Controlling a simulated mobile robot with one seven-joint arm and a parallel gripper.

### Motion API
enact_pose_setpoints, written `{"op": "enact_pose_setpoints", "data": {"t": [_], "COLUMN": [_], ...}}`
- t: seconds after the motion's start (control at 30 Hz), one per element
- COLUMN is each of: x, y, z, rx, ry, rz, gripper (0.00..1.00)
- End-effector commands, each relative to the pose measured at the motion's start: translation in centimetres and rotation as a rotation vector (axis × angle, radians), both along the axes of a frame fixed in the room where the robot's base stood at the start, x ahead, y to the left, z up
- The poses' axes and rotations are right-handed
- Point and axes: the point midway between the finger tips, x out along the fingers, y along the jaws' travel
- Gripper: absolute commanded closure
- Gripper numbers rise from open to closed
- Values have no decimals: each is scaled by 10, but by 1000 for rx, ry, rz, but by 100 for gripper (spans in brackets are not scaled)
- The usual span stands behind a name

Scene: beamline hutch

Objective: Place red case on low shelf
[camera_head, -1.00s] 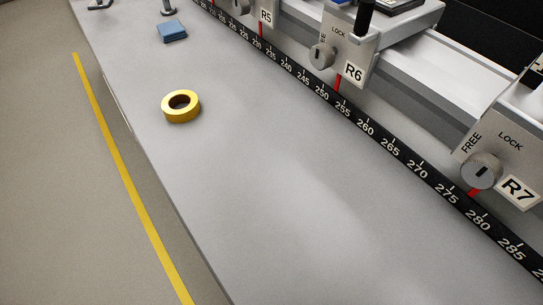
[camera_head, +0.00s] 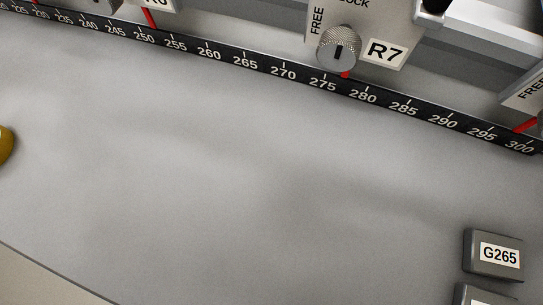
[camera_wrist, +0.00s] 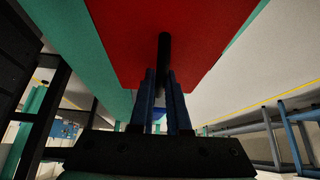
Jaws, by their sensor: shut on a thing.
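The red case (camera_wrist: 120,38) fills the upper middle of the wrist view, with a flat red face and a dark handle (camera_wrist: 164,60). My gripper (camera_wrist: 160,88) is shut on the case at this handle, its two blue fingers close on either side of it. Teal surfaces show at both sides of the case. The case and my gripper are not in the head view. I cannot make out the low shelf in either view.
The head view shows a grey bench top (camera_head: 220,170) with a black scale (camera_head: 300,78), the R7 carriage knob (camera_head: 338,52), a yellow tape roll (camera_head: 5,146) and a grey G265 block (camera_head: 492,255). The bench middle is clear. Blue rails (camera_wrist: 291,135) stand right in the wrist view.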

Motion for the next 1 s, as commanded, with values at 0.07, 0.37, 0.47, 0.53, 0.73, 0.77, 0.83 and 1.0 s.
{"op": "enact_pose_setpoints", "data": {"t": [0.07, 0.37, 0.47, 0.53, 0.73, 0.77, 0.83, 1.0], "x": [2, 2, 2, 2, 2, 2, 2, 0], "y": [0, 0, 0, 0, 0, 0, 0, 0], "z": [-6, -34, -45, -46, -45, -45, -47, -49], "rx": [2, 2, 2, 2, 2, 2, 2, 0], "ry": [-5, -4, -5, -6, -6, -6, -6, 0], "rz": [0, 0, 0, 0, 0, 0, 0, 0], "gripper": [100, 100, 100, 100, 100, 100, 100, 62]}}
